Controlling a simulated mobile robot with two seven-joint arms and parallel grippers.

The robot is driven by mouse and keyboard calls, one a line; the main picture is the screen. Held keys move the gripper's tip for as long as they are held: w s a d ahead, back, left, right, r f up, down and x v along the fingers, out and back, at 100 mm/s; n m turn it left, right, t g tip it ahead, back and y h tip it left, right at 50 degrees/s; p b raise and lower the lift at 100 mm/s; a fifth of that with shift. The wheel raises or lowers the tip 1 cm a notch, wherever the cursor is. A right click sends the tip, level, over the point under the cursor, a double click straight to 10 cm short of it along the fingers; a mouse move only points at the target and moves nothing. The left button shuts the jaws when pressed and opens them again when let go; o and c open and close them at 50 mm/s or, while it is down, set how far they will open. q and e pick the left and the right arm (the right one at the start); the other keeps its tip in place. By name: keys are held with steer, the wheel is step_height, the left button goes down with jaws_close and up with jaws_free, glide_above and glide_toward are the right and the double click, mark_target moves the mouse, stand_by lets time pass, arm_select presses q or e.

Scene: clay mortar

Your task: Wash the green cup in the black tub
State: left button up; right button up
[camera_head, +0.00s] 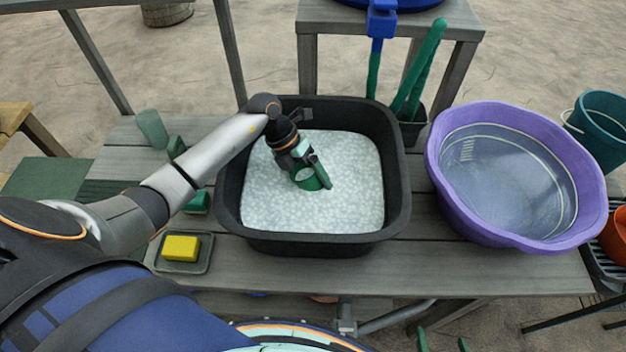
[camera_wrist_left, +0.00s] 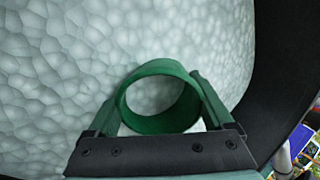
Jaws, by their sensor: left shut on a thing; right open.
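The black tub (camera_head: 312,244) stands on the grey slatted table, filled with white foam (camera_head: 350,220). My left gripper (camera_head: 310,174) reaches down into the tub and is shut on the green cup (camera_head: 312,184).
A purple basin (camera_head: 455,205) of clear water stands right of the tub. A yellow sponge (camera_head: 181,248) lies on a small tray at the front left. Green-handled tools (camera_head: 420,70) stand in a holder behind the tub.

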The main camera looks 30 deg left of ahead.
arm_select(q)
steer(key=shift+a+r, duration=0.1)
steer(key=shift+s+a, duration=0.3)
steer(key=shift+a, duration=0.15)
steer(key=shift+w+d, duration=0.3)
steer(key=shift+d, duration=0.3)
steer(key=shift+w+d, duration=0.3)
steer(key=shift+d, duration=0.25)
steer(key=shift+s+a+p, duration=0.15)
steer(key=shift+s+a, duration=0.15)
steer(key=shift+a, duration=0.3)
steer(key=shift+s+a+p, duration=0.15)
steer(key=shift+s+a, duration=0.15)
steer(key=shift+a, duration=0.25)
steer(key=shift+w+d, duration=0.3)
steer(key=shift+d, duration=0.3)
